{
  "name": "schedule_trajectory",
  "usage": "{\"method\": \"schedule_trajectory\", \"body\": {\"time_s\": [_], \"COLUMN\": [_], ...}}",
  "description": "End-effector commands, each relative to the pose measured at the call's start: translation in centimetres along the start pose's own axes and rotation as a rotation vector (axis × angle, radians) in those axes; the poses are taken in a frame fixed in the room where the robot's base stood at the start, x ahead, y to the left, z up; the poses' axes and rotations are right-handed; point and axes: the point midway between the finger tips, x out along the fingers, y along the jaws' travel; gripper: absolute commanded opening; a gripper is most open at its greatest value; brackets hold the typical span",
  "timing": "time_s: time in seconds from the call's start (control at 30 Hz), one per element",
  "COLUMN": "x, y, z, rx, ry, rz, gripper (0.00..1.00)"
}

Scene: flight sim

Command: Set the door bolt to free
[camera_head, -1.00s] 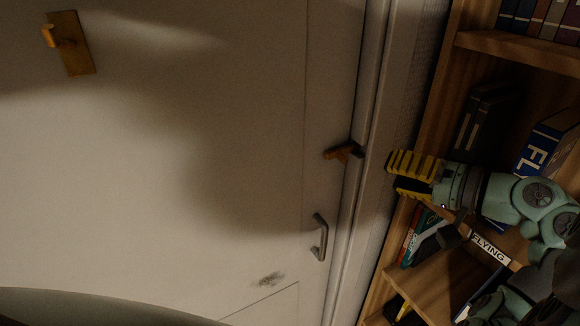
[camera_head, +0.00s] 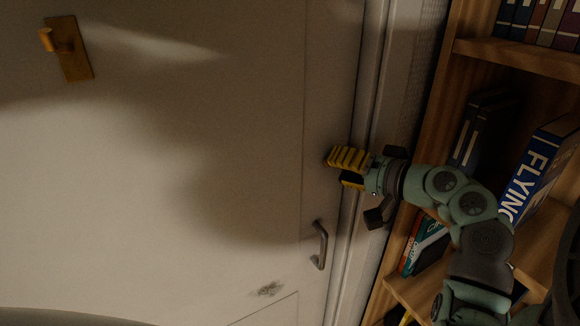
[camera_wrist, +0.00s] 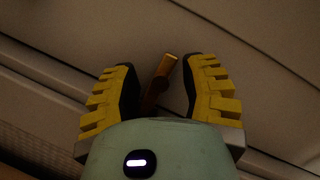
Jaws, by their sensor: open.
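The door bolt is a small orange-brown latch (camera_wrist: 165,68) in the wrist view. It stands between the two yellow fingers of my gripper (camera_wrist: 158,88), with a gap on both sides. Its knob end reaches up and to the right, and its lower part is dark. In the head view my gripper (camera_head: 345,166) is at the door's edge and hides the bolt. The fingers are open. The pale door (camera_head: 180,140) fills the left and middle of the head view.
A grey handle (camera_head: 321,245) is on the door below my gripper. A brass plate with a knob (camera_head: 67,48) is at the upper left. A wooden bookshelf (camera_head: 440,120) with several books, one a blue FLYING book (camera_head: 540,165), stands close on the right.

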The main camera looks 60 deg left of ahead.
Motion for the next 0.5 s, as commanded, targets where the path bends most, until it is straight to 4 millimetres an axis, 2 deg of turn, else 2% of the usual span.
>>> {"method": "schedule_trajectory", "body": {"time_s": [0.2,0.5], "x": [0.11,0.06], "y": [-0.09,-0.07], "z": [0.08,0.05], "rx": [-0.001,-0.001], "ry": [-0.003,-0.002], "rz": [-0.002,-0.002], "gripper": [0.46,0.15]}}
